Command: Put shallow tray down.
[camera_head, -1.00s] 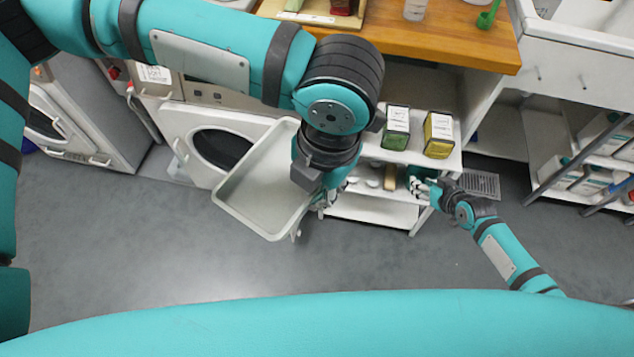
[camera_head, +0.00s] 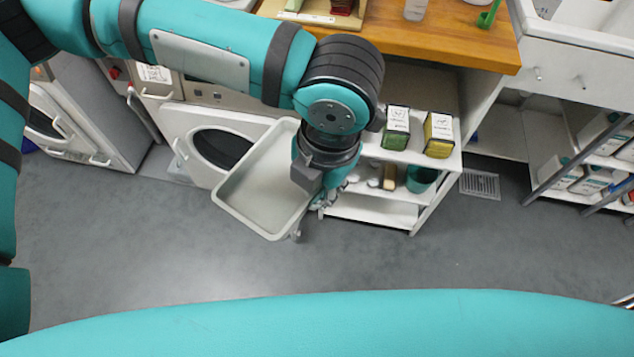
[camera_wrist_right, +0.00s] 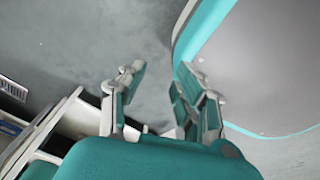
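The shallow tray (camera_head: 262,185) is a pale grey rectangular pan, held tilted above the floor in front of the washing machine in the head view. My left gripper (camera_head: 318,202) is at its right edge and appears shut on it; the wrist hides much of the fingers. The tray's far right corner is behind my wrist. My right gripper (camera_wrist_right: 158,88) shows only in the right wrist view. Its two fingers are apart, with floor visible between them and nothing held.
A white shelf unit (camera_head: 372,212) right of the tray bears a green tin (camera_head: 396,128), a yellow tin (camera_head: 438,135) and a teal cup (camera_head: 421,179). A wooden counter (camera_head: 440,45) is behind. A floor grate (camera_head: 480,184) lies right. The front floor is clear.

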